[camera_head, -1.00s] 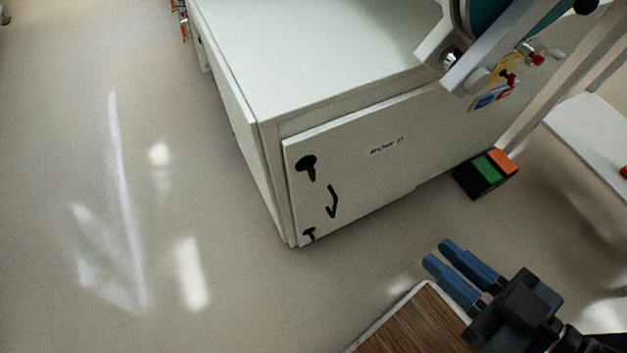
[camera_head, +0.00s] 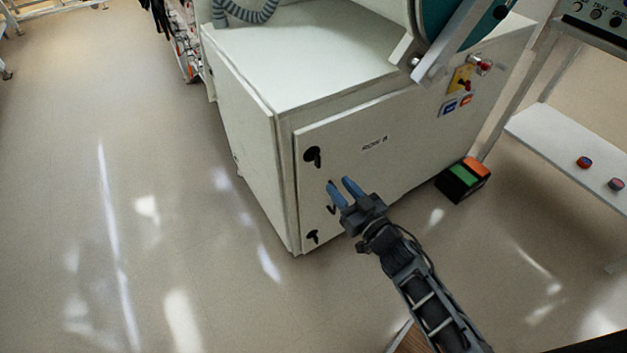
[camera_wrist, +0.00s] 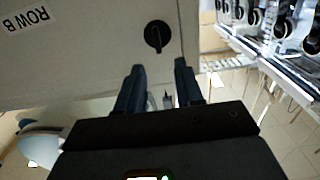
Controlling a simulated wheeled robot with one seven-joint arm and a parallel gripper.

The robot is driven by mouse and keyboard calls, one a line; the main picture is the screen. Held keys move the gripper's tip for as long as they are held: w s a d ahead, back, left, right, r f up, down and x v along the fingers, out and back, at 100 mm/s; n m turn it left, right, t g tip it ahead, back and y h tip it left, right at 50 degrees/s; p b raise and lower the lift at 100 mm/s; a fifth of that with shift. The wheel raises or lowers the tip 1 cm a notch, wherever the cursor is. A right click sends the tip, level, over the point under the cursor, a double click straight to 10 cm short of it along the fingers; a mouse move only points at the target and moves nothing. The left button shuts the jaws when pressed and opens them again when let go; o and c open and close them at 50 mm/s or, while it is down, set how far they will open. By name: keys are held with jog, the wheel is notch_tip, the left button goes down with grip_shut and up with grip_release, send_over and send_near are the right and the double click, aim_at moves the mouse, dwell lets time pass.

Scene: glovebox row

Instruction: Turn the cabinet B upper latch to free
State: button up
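Cabinet B's door (camera_head: 400,150) carries a "ROW B" label (camera_head: 374,144) and is shut. Its upper latch (camera_head: 312,156) is a black round knob with a short tail pointing down, near the door's upper left corner. In the wrist view the same latch (camera_wrist: 156,36) appears upside down, just beyond the fingertips, with nothing covering it. My gripper (camera_head: 340,183) is in front of the door, below and right of the upper latch, its blue fingers apart and empty. The wrist view also shows the gap between the fingers (camera_wrist: 159,67). Fingers and latch are apart.
A lower latch (camera_head: 312,237) and a black handle (camera_head: 331,209), partly hidden by my fingers, are on the same door. A black box with green and orange tops (camera_head: 464,179) is on the floor right of it. A shelf (camera_head: 570,150) stands at right. Floor at left is clear.

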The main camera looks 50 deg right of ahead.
aim_at(320, 162)
jog(key=shift+b+x, duration=0.35)
jog(key=shift+x, duration=4.2)
jog(key=shift+d+f, duration=0.15)
jog(key=shift+d, duration=0.05)
jog(key=shift+c, duration=0.5)
grip_shut()
